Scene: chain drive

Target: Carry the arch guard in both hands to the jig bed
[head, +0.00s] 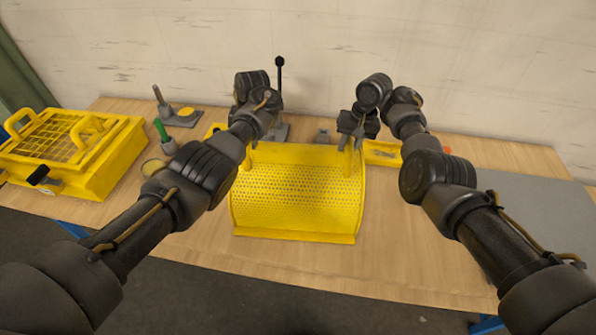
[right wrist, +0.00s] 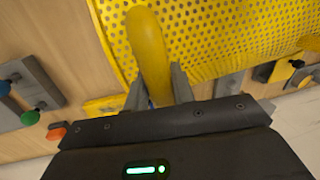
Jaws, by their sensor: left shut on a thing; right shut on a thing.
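The arch guard (head: 297,195) is a yellow curved sheet with many small holes, in the middle of the table. It also shows in the right wrist view (right wrist: 220,40). My right gripper (head: 352,138) is shut on the guard's yellow handle (right wrist: 150,50), whose bar runs between the two fingers in the right wrist view. My left gripper (head: 254,140) is at the guard's far left end, shut on it; its fingers are mostly hidden by my arm. I cannot tell which thing is the jig bed, or whether the guard touches the table.
A yellow box with a grid lid and handles (head: 75,150) stands at the left. A grey mat (head: 530,225) covers the right; wood in front is clear.

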